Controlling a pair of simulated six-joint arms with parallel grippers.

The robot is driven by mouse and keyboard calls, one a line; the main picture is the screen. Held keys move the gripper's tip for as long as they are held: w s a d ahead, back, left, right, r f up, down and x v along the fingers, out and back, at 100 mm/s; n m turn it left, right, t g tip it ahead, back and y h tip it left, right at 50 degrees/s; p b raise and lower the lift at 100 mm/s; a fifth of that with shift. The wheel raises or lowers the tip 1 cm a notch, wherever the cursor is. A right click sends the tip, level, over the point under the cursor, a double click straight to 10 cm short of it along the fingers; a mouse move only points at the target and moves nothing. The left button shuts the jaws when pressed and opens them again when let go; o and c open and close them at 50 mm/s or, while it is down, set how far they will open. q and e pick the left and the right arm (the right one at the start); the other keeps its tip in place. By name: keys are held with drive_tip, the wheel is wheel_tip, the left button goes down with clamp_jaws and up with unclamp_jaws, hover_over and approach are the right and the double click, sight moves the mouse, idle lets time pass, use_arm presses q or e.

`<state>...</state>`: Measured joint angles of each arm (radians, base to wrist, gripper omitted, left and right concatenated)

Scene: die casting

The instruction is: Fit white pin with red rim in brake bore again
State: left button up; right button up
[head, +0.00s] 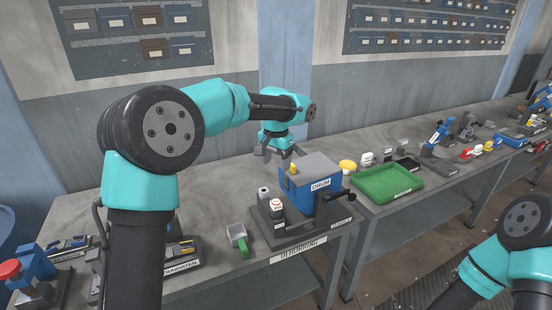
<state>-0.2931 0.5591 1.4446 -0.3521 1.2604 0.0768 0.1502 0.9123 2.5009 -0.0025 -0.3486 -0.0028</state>
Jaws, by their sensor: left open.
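A small white pin with a red band (276,206) stands upright on the dark base of the deburring fixture, just left of the blue block. I cannot tell whether it sits in a bore. My left gripper (278,153) is open and empty, pointing down over the table behind the blue block (316,195), apart from the pin. My right arm shows at the lower right, but its gripper is out of view. No brake bore can be made out at this size.
A grey block (263,193) stands behind the pin; a green-handled scoop (238,236) lies to the left. A green tray (386,183) and a yellow-topped cup (347,167) are to the right. The table left of the fixture has free room.

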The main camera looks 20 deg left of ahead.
use_arm(q)
drive_tip(key=shift+r, duration=0.5)
idle(0.7)
